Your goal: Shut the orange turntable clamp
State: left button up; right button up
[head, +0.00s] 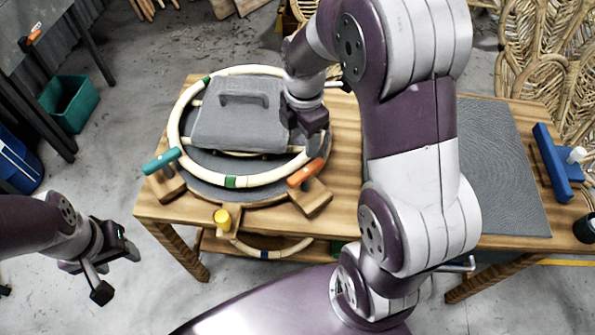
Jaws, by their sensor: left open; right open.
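The orange turntable clamp (306,173) is a short orange handle on a wooden block at the front right of the dark grey turntable (205,186). Its handle slants up to the right, close to the rattan ring. The pale rattan ring (180,105) with green bands lies around the turntable, with a grey handled block (235,115) inside it. My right gripper (309,140) hangs over the ring's right side, just behind the orange handle; its fingertips are partly hidden, and I cannot tell whether it touches anything. My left gripper (108,270) is open and empty, left of the table.
A teal-handled clamp (160,161) and a yellow knob (222,219) sit at the turntable's left and front. My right arm covers the table's middle. A grey mat (500,165) and a blue fixture (552,163) are on the right. Floor around my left gripper is clear.

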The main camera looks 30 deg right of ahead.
aim_at(304, 171)
jog(key=shift+n, duration=0.5)
jog(key=f, duration=1.2)
jog(key=shift+w+d+f, duration=0.1)
jog(key=shift+d+f, duration=0.1)
jog(key=shift+f, duration=0.15)
grip_shut()
